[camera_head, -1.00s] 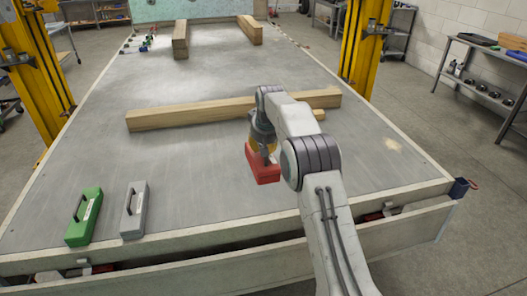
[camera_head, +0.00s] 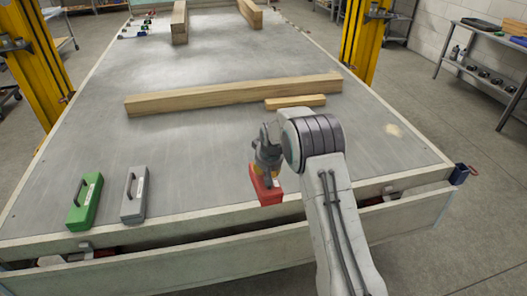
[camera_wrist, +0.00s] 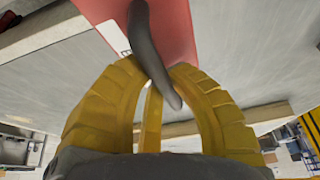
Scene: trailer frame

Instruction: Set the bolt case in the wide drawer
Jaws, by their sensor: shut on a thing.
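My gripper (camera_head: 262,173) is shut on the dark handle of a red case (camera_head: 268,192), held over the front part of the trailer bed (camera_head: 200,170). In the wrist view the yellow fingers (camera_wrist: 155,78) close around the handle, and the red case (camera_wrist: 178,28) fills the top middle. A green case (camera_head: 85,203) and a grey case (camera_head: 135,195) stand on the bed at the front left. No label tells me which is the bolt case. A wide drawer front (camera_head: 200,258) runs below the bed's front edge, with a narrow gap behind it.
A long wooden beam (camera_head: 220,97) and a short wooden piece (camera_head: 295,102) lie across the bed behind my gripper. Yellow posts (camera_head: 362,45) stand at both sides. Small red and white things show in the drawer gap. The bed between grey case and gripper is clear.

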